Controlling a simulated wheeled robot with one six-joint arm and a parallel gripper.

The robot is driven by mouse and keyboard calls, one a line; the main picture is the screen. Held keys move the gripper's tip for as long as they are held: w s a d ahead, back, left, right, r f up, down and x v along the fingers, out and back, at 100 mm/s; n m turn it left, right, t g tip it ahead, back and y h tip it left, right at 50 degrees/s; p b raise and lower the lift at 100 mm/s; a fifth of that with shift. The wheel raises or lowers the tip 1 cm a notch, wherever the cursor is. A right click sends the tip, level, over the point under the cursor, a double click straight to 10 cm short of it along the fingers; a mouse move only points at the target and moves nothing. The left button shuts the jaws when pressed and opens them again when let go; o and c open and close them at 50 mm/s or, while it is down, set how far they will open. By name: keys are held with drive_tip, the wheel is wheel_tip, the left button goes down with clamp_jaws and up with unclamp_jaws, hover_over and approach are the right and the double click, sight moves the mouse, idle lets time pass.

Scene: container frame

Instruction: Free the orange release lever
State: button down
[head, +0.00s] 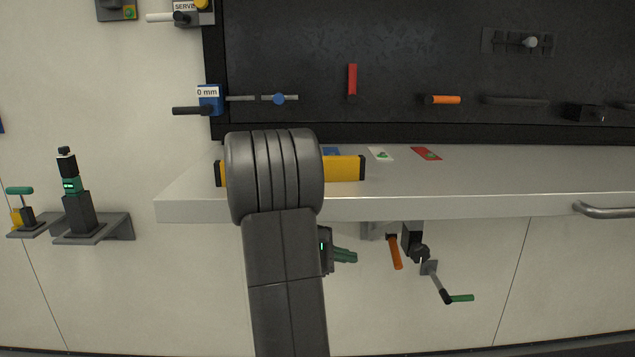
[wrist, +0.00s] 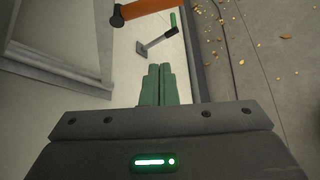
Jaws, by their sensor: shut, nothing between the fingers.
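An orange lever (head: 395,252) hangs below the bench's front edge in the head view, tilted slightly. Its upper end meets a grey bracket (head: 378,230). A dark block with a knob (head: 413,241) sits close to its right; I cannot tell whether they touch. In the wrist view an orange bar (wrist: 146,8) with a dark end crosses the top, partly cut off. My gripper (head: 350,256) is below the bench, left of the lever and apart from it. Its green fingers are together and empty, also in the wrist view (wrist: 160,70). Another orange handle (head: 445,100) is on the back panel.
A crank with a green handle (head: 460,298) sticks out below and right of the lever; it also shows in the wrist view (wrist: 155,46). The bench (head: 500,180) overhangs above my gripper. A rail (head: 605,210) is at the far right.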

drive_tip(key=s+x, duration=0.1)
drive_tip(key=x, duration=0.9)
wheel_tip(320, 180, up, 4)
drive_tip(key=s+d+p, duration=0.1)
drive_tip(key=p, duration=0.2)
drive_tip(key=w+f+m+t+h+b, duration=0.2)
drive_tip(key=w+f+m+t+b, duration=0.2)
drive_tip(key=w+m+t+b, duration=0.1)
drive_tip(key=w+m+b, duration=0.1)
drive_tip(key=m+b, duration=0.1)
drive_tip(key=shift+h+b, duration=0.3)
drive_tip(key=shift+h, duration=0.1)
drive_tip(key=shift+a+r, duration=0.1)
drive_tip(key=shift+s+r, duration=0.1)
